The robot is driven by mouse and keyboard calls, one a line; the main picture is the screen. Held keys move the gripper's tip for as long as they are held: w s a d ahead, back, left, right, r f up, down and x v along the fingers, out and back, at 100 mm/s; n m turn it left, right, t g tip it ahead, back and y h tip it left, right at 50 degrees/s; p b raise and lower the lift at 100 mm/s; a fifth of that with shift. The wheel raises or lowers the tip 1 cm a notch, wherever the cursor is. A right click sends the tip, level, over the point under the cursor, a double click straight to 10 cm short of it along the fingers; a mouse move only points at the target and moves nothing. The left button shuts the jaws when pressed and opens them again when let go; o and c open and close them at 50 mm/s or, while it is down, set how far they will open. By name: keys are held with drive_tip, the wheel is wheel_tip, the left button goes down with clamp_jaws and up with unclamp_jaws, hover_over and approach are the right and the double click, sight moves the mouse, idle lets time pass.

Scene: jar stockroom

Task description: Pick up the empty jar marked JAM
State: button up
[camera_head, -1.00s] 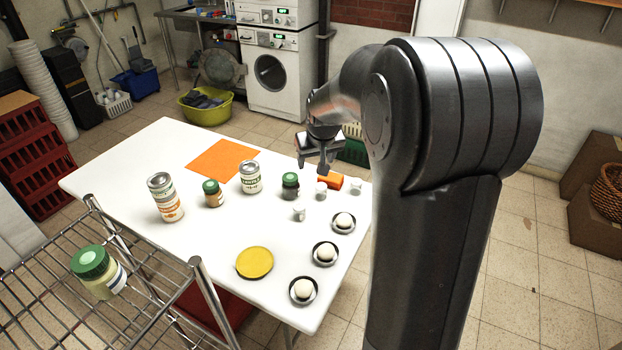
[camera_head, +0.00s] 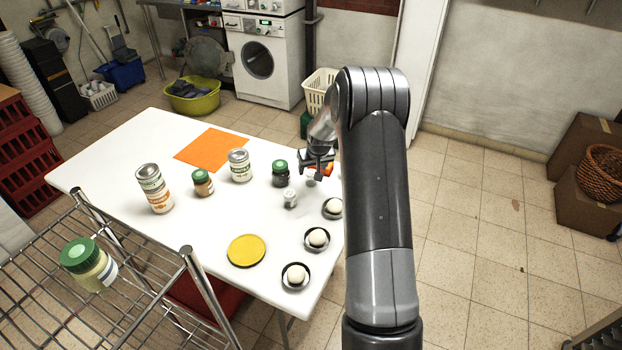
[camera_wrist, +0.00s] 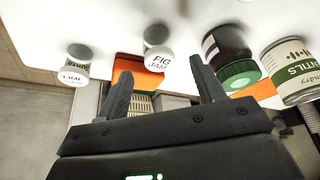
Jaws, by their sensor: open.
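A small white jar marked FIG JAM (camera_wrist: 157,58) stands on the white table in the wrist view, ahead of the space between my fingers. I cannot see whether it is empty. Another small white jar marked LIME (camera_wrist: 75,71) stands to its left there. In the head view a small white jar (camera_head: 290,198) stands in front of the dark green-lidded jar; its label is unreadable. My gripper (camera_head: 318,166) is open and empty above the table's far right part. Its two fingers also show in the wrist view (camera_wrist: 160,85), apart from the FIG JAM jar.
The dark green-lidded jar (camera_head: 280,174) and the lentils can (camera_head: 239,166) stand left of my gripper. An orange object (camera_wrist: 134,72) lies close behind the FIG JAM jar. White balls in dark dishes (camera_head: 317,238) line the table's right edge. A wire rack (camera_head: 150,290) stands in front.

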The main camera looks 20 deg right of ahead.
sight(311, 172)
drive_tip(key=shift+x, duration=3.35)
drive_tip(key=shift+w, duration=0.2)
drive_tip(key=shift+r, duration=0.1)
drive_tip(key=c, duration=1.1)
